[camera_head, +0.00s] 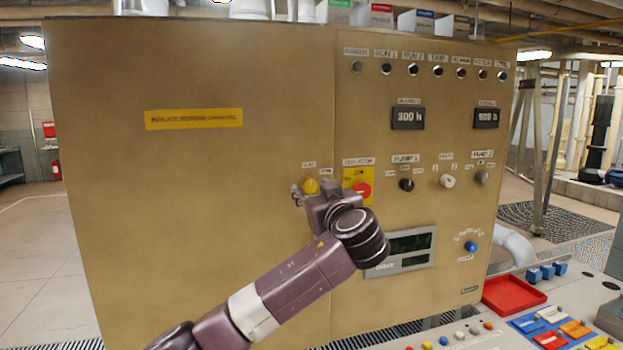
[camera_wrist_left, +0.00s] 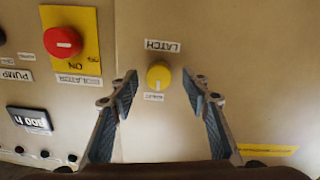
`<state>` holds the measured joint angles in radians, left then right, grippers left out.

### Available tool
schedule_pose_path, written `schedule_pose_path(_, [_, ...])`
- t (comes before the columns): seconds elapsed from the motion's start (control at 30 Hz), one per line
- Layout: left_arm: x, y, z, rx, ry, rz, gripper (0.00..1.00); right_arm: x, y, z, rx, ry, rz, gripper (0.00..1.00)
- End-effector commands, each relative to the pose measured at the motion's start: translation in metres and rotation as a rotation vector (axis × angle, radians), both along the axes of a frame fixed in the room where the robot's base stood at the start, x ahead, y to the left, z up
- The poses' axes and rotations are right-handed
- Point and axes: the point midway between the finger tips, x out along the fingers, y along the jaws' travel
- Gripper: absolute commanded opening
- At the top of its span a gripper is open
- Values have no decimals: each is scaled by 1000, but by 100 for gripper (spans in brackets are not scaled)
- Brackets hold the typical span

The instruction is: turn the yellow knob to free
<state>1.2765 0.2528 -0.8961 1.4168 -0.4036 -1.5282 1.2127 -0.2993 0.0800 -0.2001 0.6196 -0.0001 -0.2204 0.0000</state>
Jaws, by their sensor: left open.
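The yellow knob (camera_head: 310,186) is on the tan cabinet front. In the left wrist view the yellow knob (camera_wrist_left: 159,76) is round, with a pale pointer mark at its lower side. A label reading LATCH (camera_wrist_left: 162,46) is above it there, and a smaller label (camera_wrist_left: 153,97), too small to read, is below it. My left gripper (camera_head: 313,188) is at the knob, its wrist below and to the right. In the left wrist view my left gripper (camera_wrist_left: 161,79) is open, one finger on each side of the knob with visible gaps. My right gripper is not in view.
A red isolator button (camera_head: 362,190) on a yellow plate is just right of the knob. A black pump knob (camera_head: 406,185) and white knob (camera_head: 447,181) are farther right. A control desk with a red tray (camera_head: 513,295) stands at lower right.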

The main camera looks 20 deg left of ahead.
Motion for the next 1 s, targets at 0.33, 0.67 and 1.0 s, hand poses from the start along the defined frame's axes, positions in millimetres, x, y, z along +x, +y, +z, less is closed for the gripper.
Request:
schedule_pose_path(0.33, [12,7,-1,0,1,-2,43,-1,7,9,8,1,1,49])
schedule_pose_path(0.67, [12,7,-1,0,1,-2,19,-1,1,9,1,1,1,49])
schedule_pose_path(1.0, [12,7,-2,5,4,-2,1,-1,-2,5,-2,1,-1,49])
